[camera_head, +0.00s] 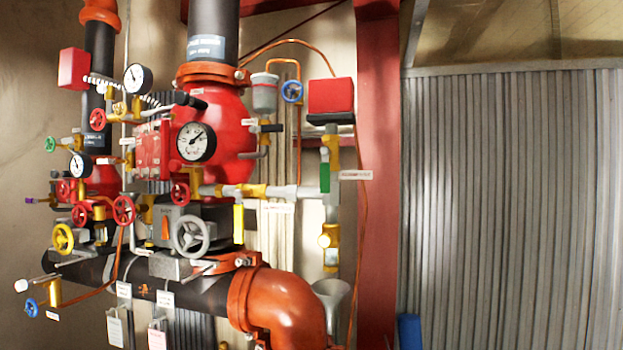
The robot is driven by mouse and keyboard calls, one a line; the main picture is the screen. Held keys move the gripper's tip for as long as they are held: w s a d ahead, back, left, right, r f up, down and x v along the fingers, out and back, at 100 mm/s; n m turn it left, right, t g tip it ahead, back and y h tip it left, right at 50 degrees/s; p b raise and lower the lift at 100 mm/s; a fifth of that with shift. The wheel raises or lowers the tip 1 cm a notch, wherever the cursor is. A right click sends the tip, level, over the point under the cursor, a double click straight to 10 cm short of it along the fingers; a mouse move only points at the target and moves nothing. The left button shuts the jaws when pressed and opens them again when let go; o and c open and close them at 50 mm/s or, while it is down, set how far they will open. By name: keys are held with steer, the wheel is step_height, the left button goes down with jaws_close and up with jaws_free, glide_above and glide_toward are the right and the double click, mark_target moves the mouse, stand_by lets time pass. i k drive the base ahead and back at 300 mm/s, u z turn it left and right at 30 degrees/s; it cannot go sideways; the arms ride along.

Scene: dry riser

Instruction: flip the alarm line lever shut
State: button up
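The dry riser's valve assembly fills the left and middle of the head view. Several small levers show, and the tags are too small to read, so I cannot tell for sure which is the alarm line lever. A green lever (324,177) hangs upright on the right vertical pipe, below a red box (330,96) and beside a white tag (356,175). A yellow lever (238,223) hangs down below the brass fitting on the horizontal pipe. A black-handled lever (271,128) points sideways near the grey cup. My gripper is not in view.
A large gauge (196,142) sits on the red valve body (232,125). A grey handwheel (191,236) and several coloured handwheels stick out. A thin copper tube runs down the right side. A red column (378,200) and corrugated wall (510,190) stand to the right. A funnel (331,297) is below.

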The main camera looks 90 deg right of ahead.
mark_target(325, 166)
steer(key=k, duration=1.25)
steer(key=z, duration=1.15)
steer(key=k, duration=0.55)
steer(key=u, duration=1.15)
steer(key=i, duration=0.75)
steer(key=z, duration=0.45)
steer(key=i, duration=0.75)
steer(key=z, duration=0.8)
